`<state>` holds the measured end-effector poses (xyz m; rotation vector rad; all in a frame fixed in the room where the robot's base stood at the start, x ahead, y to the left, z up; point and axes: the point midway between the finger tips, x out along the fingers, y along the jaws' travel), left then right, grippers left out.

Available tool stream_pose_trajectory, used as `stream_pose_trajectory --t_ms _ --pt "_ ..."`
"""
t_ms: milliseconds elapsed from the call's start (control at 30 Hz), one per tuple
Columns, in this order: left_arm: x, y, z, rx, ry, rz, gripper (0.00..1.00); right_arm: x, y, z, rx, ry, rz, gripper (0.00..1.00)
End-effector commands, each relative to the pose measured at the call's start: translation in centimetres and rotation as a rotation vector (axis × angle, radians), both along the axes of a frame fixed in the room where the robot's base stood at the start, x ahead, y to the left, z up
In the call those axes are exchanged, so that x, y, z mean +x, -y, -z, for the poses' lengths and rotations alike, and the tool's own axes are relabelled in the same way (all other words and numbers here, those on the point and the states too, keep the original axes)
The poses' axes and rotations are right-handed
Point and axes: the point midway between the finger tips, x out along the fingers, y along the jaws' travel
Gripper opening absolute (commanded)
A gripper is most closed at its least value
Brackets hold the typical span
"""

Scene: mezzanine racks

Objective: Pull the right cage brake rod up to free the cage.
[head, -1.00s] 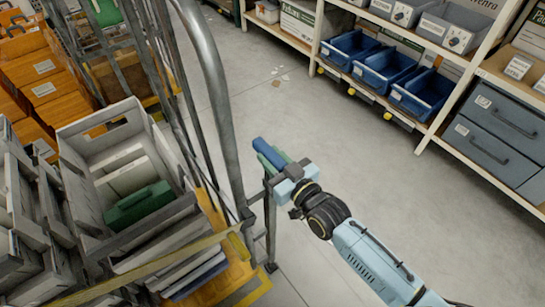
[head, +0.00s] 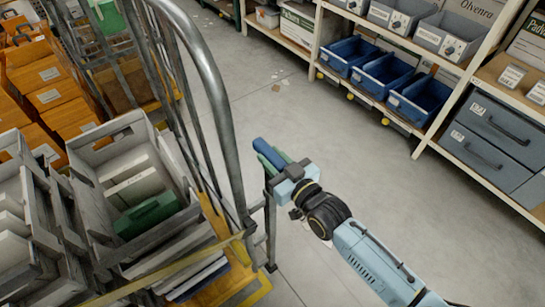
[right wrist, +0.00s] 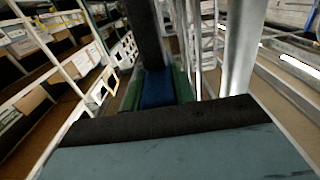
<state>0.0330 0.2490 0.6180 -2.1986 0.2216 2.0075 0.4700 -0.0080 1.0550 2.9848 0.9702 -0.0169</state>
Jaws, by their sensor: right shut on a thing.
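The right cage (head: 225,108) is a grey tube frame on the left of the head view, with crates inside. Its brake rod (head: 270,225) stands upright as a thin dark bar at the cage's near right corner. My right gripper (head: 272,160) is at the rod's upper end, shut on it. Blue and green finger parts stick out past the rod there. In the right wrist view a dark upright bar (right wrist: 146,35) stands before my gripper (right wrist: 157,88). The exact contact is partly hidden by the gripper body. My left gripper is not in view.
A grey crate (head: 82,175) and orange bins (head: 62,98) stand at the left. A yellow strap (head: 165,267) crosses low by the cage. Racks with blue bins (head: 385,75) and dark drawers (head: 497,130) line the right. Bare floor (head: 330,125) lies between.

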Motion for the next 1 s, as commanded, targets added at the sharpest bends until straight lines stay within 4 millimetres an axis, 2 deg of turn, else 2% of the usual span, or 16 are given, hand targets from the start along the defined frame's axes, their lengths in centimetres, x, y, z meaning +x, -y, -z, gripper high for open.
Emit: stream_pose_trajectory --t_ms 33,100,133,300,667,767,1000 --pt "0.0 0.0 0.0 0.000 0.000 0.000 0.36 0.3 -0.1 -0.9 0.014 0.019 0.001 0.00" --pt "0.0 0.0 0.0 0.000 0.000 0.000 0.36 0.3 -0.1 -1.0 0.015 0.021 0.001 0.00" --pt "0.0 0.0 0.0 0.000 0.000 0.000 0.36 0.3 -0.1 -1.0 0.016 0.022 0.001 0.30" --pt "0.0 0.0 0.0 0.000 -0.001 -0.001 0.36 0.2 -0.1 -0.8 0.012 0.017 0.001 0.49" --pt "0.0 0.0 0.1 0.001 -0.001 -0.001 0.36 -0.4 0.4 -0.3 0.006 0.009 0.001 0.49" --pt "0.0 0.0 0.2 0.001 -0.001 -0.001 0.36 -1.6 1.2 -0.2 0.006 0.008 0.001 0.49" --pt "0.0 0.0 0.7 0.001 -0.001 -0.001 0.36 -6.0 4.4 -0.2 0.006 0.008 0.000 0.49"
